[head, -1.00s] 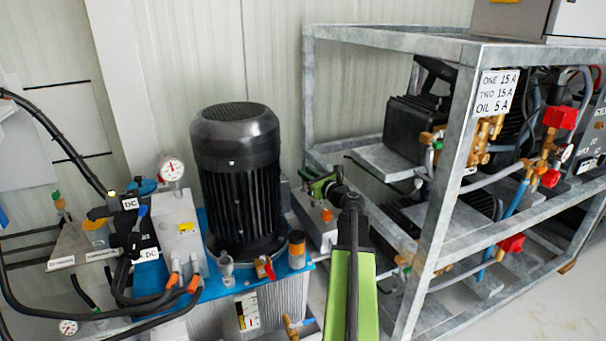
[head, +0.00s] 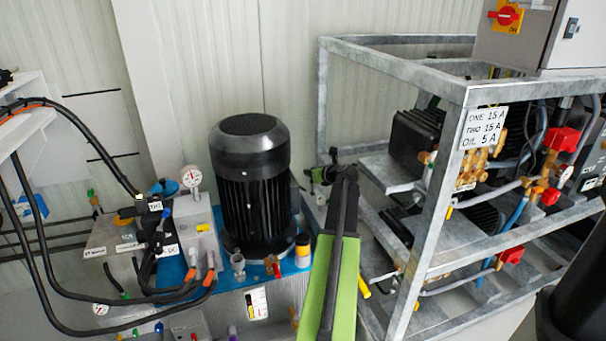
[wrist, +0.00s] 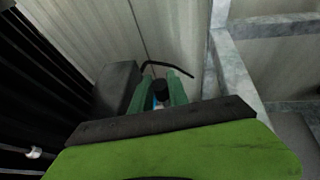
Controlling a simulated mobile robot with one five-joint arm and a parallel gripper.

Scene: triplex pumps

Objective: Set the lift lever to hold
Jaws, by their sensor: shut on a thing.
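My gripper (head: 322,176) is between the black motor and the grey steel frame, at the end of my black and green arm. In the wrist view its two green fingers (wrist: 163,82) close around a small black-topped piece (wrist: 161,91), with a little blue and white below it. A thin bent black rod (wrist: 168,65) shows beyond the fingertips; I cannot tell whether it joins the held piece. I cannot tell whether the held piece is the lift lever; no label shows beside it.
The tall black motor (head: 249,185) stands close left of my gripper. The grey steel frame (head: 452,180) with pumps and red-handled valves is close right. Black hoses (head: 40,265) loop at the left. A grey cabinet (head: 540,40) is at the upper right.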

